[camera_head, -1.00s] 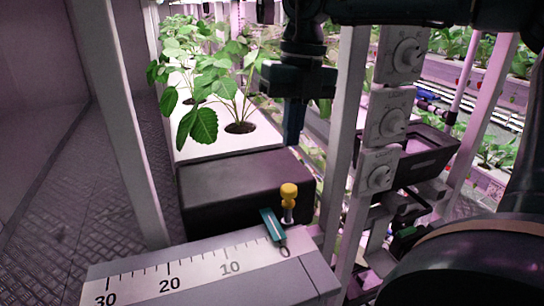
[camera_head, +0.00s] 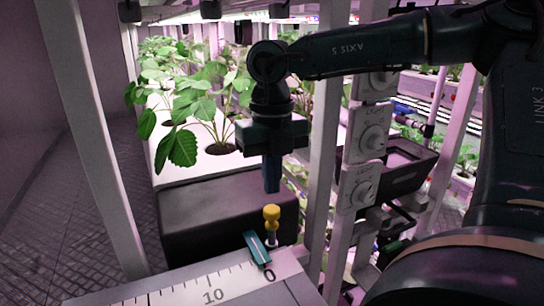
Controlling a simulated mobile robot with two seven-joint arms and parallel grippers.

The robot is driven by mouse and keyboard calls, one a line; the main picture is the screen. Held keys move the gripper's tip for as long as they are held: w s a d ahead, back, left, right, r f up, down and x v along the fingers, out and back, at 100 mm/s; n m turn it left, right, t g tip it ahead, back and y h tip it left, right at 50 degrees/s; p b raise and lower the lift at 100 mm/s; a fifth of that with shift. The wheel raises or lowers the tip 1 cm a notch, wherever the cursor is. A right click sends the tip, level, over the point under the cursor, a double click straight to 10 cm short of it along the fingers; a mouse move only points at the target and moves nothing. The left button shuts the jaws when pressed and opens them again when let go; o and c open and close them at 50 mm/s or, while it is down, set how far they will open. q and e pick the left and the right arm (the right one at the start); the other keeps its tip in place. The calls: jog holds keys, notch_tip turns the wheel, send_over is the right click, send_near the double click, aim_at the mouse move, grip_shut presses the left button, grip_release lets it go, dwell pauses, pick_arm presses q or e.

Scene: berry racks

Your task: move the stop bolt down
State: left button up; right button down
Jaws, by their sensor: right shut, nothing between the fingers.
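The stop bolt (camera_head: 271,216) has a yellow knob on a short pale shank. It stands upright at the far edge of a grey box with a ruler scale (camera_head: 185,296), near the 0 mark. A teal slider or tag (camera_head: 257,249) lies on the scale just left of the bolt. My right gripper (camera_head: 272,188) points straight down above the yellow knob. Its fingers are shut and empty, with a small gap in the picture between tips and knob. My left gripper is not in view.
A black box (camera_head: 215,215) lies behind the bolt, at the end of a white planter (camera_head: 205,166) with strawberry plants. Grey posts (camera_head: 322,130) and panels with round dials (camera_head: 371,138) stand to the right. A bare aisle floor (camera_head: 65,215) is on the left.

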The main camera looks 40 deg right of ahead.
aim_at(272, 207)
jog(key=shift+f, duration=1.6)
jog(key=shift+f, duration=0.3)
notch_tip(272, 207, down, 3)
jog(key=b, duration=0.3)
jog(key=shift+f+b, duration=0.2)
jog(key=shift+b, duration=0.2)
jog(key=shift+f+b, duration=0.35)
jog(key=shift+s, duration=0.2)
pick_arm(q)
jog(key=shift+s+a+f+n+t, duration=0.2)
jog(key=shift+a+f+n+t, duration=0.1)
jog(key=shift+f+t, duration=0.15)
